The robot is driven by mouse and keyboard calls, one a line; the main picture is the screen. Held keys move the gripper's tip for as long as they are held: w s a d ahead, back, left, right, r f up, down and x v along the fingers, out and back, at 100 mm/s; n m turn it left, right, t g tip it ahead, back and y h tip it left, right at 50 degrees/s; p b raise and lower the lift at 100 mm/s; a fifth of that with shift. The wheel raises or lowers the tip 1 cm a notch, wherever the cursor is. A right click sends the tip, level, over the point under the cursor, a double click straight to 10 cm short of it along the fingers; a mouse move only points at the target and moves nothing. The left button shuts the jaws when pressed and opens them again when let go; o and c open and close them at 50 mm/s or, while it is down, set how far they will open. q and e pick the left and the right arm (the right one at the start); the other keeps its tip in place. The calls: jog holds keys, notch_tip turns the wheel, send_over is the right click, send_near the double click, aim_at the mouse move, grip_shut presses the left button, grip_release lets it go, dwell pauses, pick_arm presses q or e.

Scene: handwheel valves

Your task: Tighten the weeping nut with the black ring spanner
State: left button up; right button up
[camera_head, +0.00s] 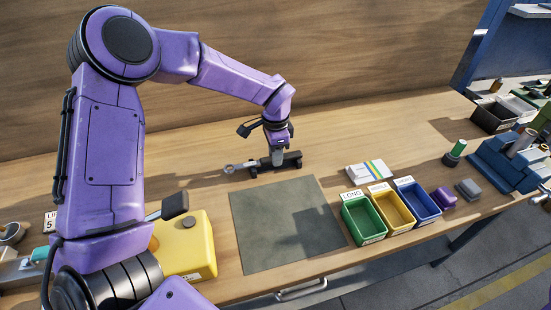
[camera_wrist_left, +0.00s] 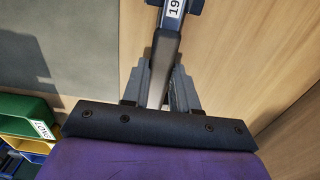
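A long spanner with a grey ring end (camera_head: 230,168) lies across a dark rack (camera_head: 292,160) at the back of the bench; its finish looks grey in this light. My left gripper (camera_head: 279,161) points down over the handle. In the left wrist view the handle (camera_wrist_left: 164,68) runs between the two grey fingers (camera_wrist_left: 163,82). The fingers are close on either side, but I cannot tell whether they press on it. Beyond them is a dark support with a "19" label (camera_wrist_left: 174,8). I cannot make out the weeping nut. My right gripper is not in view.
A grey mat (camera_head: 285,225) lies clear in front of the rack. Green (camera_head: 359,222), yellow (camera_head: 393,213) and blue (camera_head: 421,203) bins stand right of it.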

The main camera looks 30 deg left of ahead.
pick_arm(q)
grip_shut()
jog(key=shift+w+r, duration=0.1)
jog(key=shift+r, duration=0.1)
notch_tip(320, 180, up, 10)
jog(key=b, duration=0.2)
jog(key=shift+f, duration=0.15)
grip_release()
jog(key=shift+o, duration=1.1)
grip_shut()
